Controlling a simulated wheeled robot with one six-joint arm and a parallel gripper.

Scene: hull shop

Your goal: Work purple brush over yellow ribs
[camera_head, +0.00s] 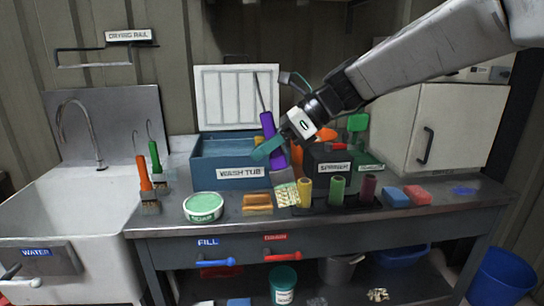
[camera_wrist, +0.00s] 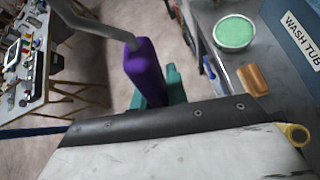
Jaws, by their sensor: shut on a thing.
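My gripper (camera_head: 268,149), with teal fingers, is shut on the purple brush (camera_head: 268,124) by its handle. The brush is nearly upright, with its hook at the top and its grey head (camera_head: 283,177) at the bottom. The purple handle (camera_wrist: 143,62) also shows in the wrist view between the teal fingers (camera_wrist: 158,88); the brush head is hidden there. A pale yellow patterned pad (camera_head: 287,196), perhaps the yellow ribs, lies on the bench just below the brush head. I cannot tell whether the head touches it.
The blue wash tub (camera_head: 208,148) stands behind with its lid raised. A yellow cylinder (camera_head: 306,192), a green one (camera_head: 337,191) and a dark red one (camera_head: 368,189) stand close to the right. An orange block (camera_head: 257,202) and green tin (camera_head: 203,206) are to the left.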

